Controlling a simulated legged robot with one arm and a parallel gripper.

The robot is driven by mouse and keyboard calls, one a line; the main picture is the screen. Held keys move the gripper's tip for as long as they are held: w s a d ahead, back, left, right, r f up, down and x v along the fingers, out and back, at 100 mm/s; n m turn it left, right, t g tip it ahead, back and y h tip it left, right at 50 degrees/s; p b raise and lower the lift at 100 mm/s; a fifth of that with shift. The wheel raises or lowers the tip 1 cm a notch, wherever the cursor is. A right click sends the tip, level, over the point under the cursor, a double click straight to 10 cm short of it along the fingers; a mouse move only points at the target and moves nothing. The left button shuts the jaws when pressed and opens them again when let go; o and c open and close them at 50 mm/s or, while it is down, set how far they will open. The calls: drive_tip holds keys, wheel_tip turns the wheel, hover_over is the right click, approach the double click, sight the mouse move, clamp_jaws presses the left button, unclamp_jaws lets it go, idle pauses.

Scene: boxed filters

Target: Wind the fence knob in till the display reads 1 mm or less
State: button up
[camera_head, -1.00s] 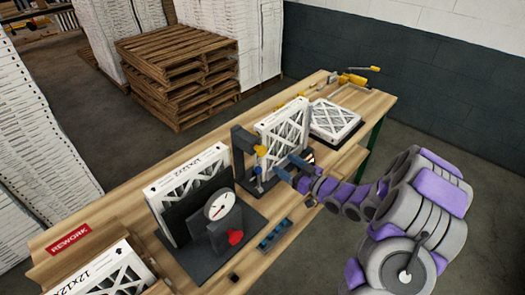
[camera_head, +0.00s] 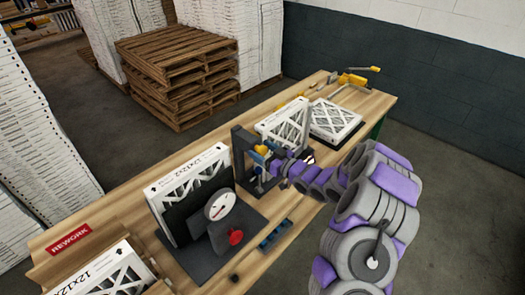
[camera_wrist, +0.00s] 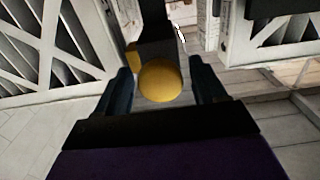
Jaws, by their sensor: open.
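A round yellow knob (camera_wrist: 160,80) sits on a dark post (camera_wrist: 155,30) in the wrist view, centred between my two blue fingers. In the head view the yellow knob (camera_head: 261,149) is on a dark upright stand (camera_head: 239,150) at the middle of the bench. My gripper (camera_wrist: 163,76) is open, with one finger on each side of the knob; I cannot tell whether either finger touches it. It also shows at the stand in the head view (camera_head: 258,163). I see no readable number display in either view.
A round dial (camera_head: 220,205) with a red knob (camera_head: 235,238) stands on a dark plate, beside a boxed filter (camera_head: 190,180). Two more filters (camera_head: 285,125) (camera_head: 335,119) are close behind my gripper. A blue tray (camera_head: 275,234) lies at the bench's front edge.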

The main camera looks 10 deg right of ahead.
drive_tip(key=c, duration=1)
drive_tip(key=shift+r+p, duration=0.1)
drive_tip(key=shift+p, duration=0.25)
drive_tip(key=shift+r+m+p, duration=0.15)
drive_tip(key=shift+m+p, duration=0.55)
drive_tip(key=shift+d+m+p, duration=0.1)
drive_tip(key=shift+m+p, duration=0.25)
drive_tip(key=shift+m, duration=0.05)
drive_tip(key=o, duration=1)
drive_tip(key=shift+w, duration=0.1)
drive_tip(key=shift+f, duration=0.2)
